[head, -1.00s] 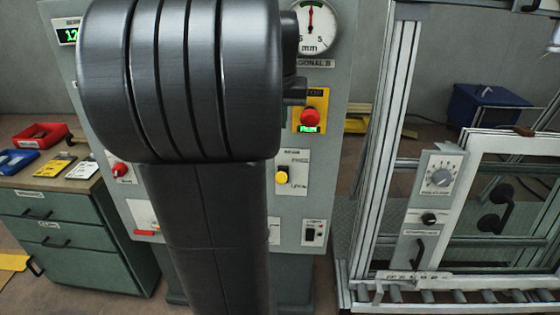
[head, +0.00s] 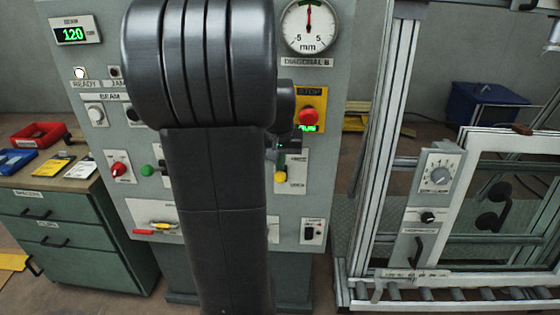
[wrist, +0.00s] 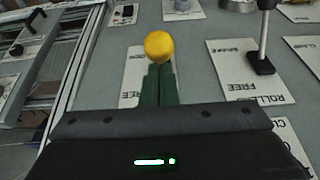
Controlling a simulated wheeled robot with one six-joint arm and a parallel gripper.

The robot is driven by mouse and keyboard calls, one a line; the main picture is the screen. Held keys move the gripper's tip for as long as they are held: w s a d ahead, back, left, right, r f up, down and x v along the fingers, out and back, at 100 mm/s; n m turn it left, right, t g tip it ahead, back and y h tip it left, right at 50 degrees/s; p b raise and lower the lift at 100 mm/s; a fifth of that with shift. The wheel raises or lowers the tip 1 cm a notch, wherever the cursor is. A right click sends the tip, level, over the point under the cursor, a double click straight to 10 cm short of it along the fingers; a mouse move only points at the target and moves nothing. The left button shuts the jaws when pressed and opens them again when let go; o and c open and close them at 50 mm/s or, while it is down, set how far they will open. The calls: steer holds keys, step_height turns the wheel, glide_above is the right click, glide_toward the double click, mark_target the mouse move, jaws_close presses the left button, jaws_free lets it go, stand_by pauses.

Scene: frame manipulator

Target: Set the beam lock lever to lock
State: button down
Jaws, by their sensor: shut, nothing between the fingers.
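The beam lock lever shows as a yellow ball knob (head: 279,177) on a white plate (head: 297,172) on the grey panel. My gripper (head: 282,162) is at the plate, just above the knob in the head view. Its dark green fingers (wrist: 159,72) are shut together with nothing between them. I cannot tell whether the tips touch the knob. The lever's shaft is hidden behind the fingers.
In the wrist view another lever (wrist: 262,45) stands on the roller brake plate to the right. A red stop button (head: 308,117) is just above my gripper. A metal frame (head: 375,150) stands right of the panel. A green drawer cabinet (head: 70,225) stands left.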

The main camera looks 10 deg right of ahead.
mark_target(279, 181)
steer(key=shift+s+f+b, duration=0.1)
steer(key=shift+f+b, duration=0.05)
steer(key=shift+b, duration=0.15)
steer(key=s+f+t+b, duration=0.1)
steer(key=b, duration=0.2)
steer(key=f+t+b, duration=0.1)
steer(key=b, duration=0.3)
steer(key=s+f+t+b, duration=0.1)
steer(key=f+b, duration=0.1)
steer(key=b, duration=0.1)
steer(key=shift+s+a+h, duration=0.35)
steer(key=shift+a+h, duration=0.05)
step_height(279, 181, down, 7)
steer(key=s+t+h+b, duration=0.1)
steer(key=t+b, duration=0.3)
steer(key=b, duration=1.2)
steer(key=shift+s+a, duration=0.3)
steer(key=shift+s, duration=0.2)
steer(key=shift+r, duration=0.25)
steer(key=shift+r+p, duration=0.5)
steer(key=shift+r, duration=0.1)
steer(key=shift+r, duration=0.15)
